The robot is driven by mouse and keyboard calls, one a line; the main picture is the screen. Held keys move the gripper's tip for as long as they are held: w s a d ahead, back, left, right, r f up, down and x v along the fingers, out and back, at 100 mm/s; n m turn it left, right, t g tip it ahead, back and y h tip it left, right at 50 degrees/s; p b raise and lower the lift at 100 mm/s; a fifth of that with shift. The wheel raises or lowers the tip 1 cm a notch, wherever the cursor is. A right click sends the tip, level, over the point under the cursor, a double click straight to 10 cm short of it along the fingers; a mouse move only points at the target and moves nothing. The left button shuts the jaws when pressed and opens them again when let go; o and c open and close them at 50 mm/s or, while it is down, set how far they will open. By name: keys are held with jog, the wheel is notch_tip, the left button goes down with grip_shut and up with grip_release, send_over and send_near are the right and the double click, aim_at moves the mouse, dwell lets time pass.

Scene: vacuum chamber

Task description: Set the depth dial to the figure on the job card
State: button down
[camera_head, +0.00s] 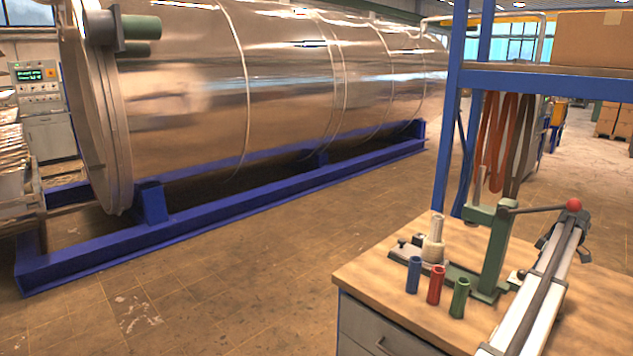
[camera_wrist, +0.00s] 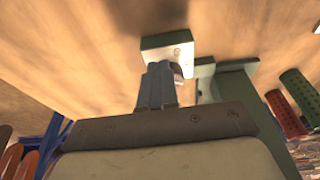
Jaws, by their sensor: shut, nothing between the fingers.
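No depth dial with readable figures and no job card can be made out in either view. A green bench press (camera_head: 497,250) stands on the wooden bench, with a lever ending in a red ball (camera_head: 573,205). In the wrist view my gripper (camera_wrist: 160,78) is shut and empty. Its fingertips appear in front of a pale green block (camera_wrist: 165,42) with small marks on it; I cannot tell whether they touch. Green press parts (camera_wrist: 232,85) show beside the fingers. I cannot make out the fingertips in the head view.
Blue (camera_head: 414,275), red (camera_head: 435,285) and green (camera_head: 459,298) cylinders stand at the bench's front, near a cream stepped cylinder (camera_head: 433,245). A blue shelf frame (camera_head: 545,84) with hanging straps (camera_head: 497,140) stands behind. The bench's front left corner (camera_head: 365,275) is clear.

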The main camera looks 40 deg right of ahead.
jog(key=shift+a+f, duration=0.1)
jog(key=shift+f, duration=0.45)
jog(key=shift+f, duration=0.15)
jog(key=shift+w+r, duration=0.1)
jog(key=shift+r, duration=0.1)
jog(key=shift+a, duration=0.6)
dwell(0.4)
jog(key=shift+s, duration=0.5)
jog(key=w+v, duration=0.1)
jog(key=v, duration=0.4)
jog(key=shift+r, duration=0.55)
